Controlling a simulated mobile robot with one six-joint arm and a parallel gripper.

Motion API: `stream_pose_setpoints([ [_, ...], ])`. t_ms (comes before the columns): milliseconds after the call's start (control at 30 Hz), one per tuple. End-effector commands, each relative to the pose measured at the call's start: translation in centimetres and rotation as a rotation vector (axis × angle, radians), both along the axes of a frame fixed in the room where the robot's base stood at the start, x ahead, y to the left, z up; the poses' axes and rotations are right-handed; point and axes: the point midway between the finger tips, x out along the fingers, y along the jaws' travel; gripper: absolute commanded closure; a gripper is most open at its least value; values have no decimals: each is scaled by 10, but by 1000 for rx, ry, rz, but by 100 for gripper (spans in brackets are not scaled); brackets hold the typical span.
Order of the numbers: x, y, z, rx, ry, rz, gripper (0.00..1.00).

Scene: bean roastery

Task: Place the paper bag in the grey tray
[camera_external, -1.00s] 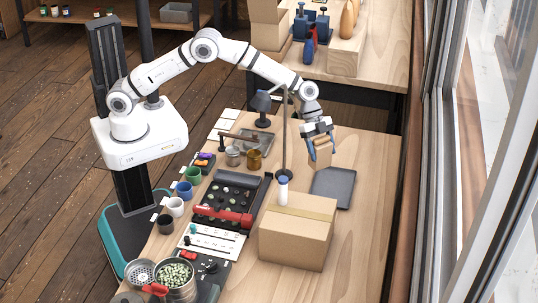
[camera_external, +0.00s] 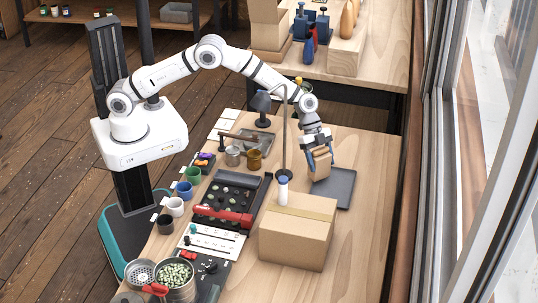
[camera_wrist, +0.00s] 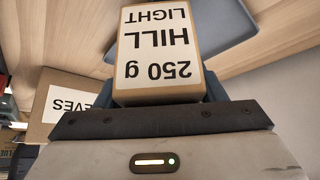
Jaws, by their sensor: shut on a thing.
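The paper bag (camera_external: 320,167) is brown, and my gripper (camera_external: 318,152) is shut on it. In the external view the bag hangs at the far left part of the grey tray (camera_external: 342,186), low over it; I cannot tell whether it touches the tray. In the wrist view the bag (camera_wrist: 158,50) fills the upper middle, its white label reading "250 g HILL LIGHT" upside down. The grey tray (camera_wrist: 222,48) shows behind the bag there.
A large cardboard box (camera_external: 297,232) stands just in front of the tray, with a white cylinder with a blue top (camera_external: 283,190) beside its back left corner. A thin lamp post (camera_external: 285,135) rises left of my gripper. The table right of the tray is clear.

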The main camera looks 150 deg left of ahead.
Motion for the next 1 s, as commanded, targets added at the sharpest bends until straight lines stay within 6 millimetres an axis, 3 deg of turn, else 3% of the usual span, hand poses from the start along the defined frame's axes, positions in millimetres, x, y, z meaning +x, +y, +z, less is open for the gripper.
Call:
stream_pose_setpoints([
  [400, 0, 0, -7, 1, -1, 1, 66],
  [433, 0, 0, -7, -1, 0, 1, 36],
  [500, 0, 0, -6, 0, 0, 0, 30],
  [700, 0, 0, -6, -1, 0, 1, 15],
  [1000, 0, 0, -4, 0, 0, 0, 15],
])
